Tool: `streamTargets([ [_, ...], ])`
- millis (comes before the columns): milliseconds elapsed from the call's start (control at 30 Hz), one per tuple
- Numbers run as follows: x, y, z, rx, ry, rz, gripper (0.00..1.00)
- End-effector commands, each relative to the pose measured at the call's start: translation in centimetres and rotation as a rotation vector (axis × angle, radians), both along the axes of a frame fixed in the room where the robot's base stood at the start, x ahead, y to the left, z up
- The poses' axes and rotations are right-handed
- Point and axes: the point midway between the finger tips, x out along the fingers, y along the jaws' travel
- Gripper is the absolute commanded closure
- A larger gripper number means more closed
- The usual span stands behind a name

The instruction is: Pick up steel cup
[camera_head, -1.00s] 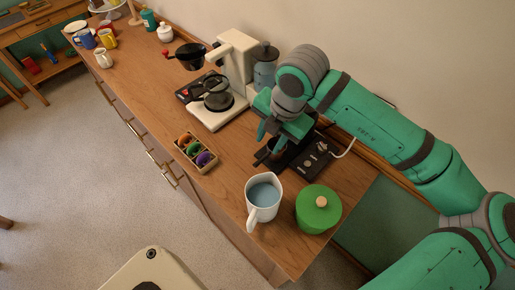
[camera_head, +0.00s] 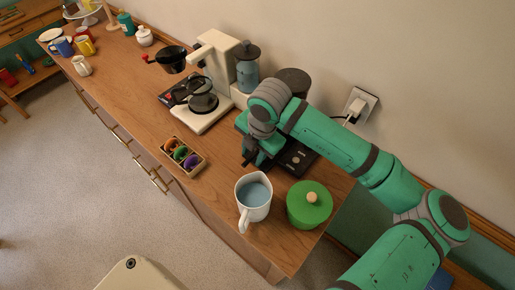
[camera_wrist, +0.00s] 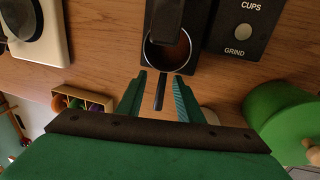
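The steel cup (camera_wrist: 176,58) is a round metal cup with a brownish inside, standing under the dark spout of the coffee grinder in the wrist view. A thin dark handle (camera_wrist: 160,93) sticks out from it toward me. My gripper (camera_wrist: 159,84) is open, with one green finger on each side of the handle and a gap on both sides. In the head view my gripper (camera_head: 251,159) is low at the grinder's front, and the cup is largely hidden there by the gripper and arm.
The grinder base (camera_wrist: 238,28) has a GRIND button. A green lidded pot (camera_head: 309,205) and a white pitcher (camera_head: 254,197) stand nearby on the counter. A box of coloured pods (camera_head: 184,157) and a coffee machine (camera_head: 216,85) are to the left. The wall is close behind.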

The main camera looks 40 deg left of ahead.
Motion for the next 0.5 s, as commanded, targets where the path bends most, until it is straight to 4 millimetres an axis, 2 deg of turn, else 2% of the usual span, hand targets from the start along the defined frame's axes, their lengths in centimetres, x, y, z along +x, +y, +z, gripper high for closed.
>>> streamTargets([
  [133,0.26,-0.2,-1.26,0.0,0.0,-0.009,0.67],
  [367,0.27,-0.16,-1.45,0.0,0.0,-0.008,0.67],
  [400,0.2,-0.04,-1.44,0.0,-0.001,-0.006,0.69],
  [500,0.03,0.25,-1.44,0.0,0.0,0.001,0.93],
])
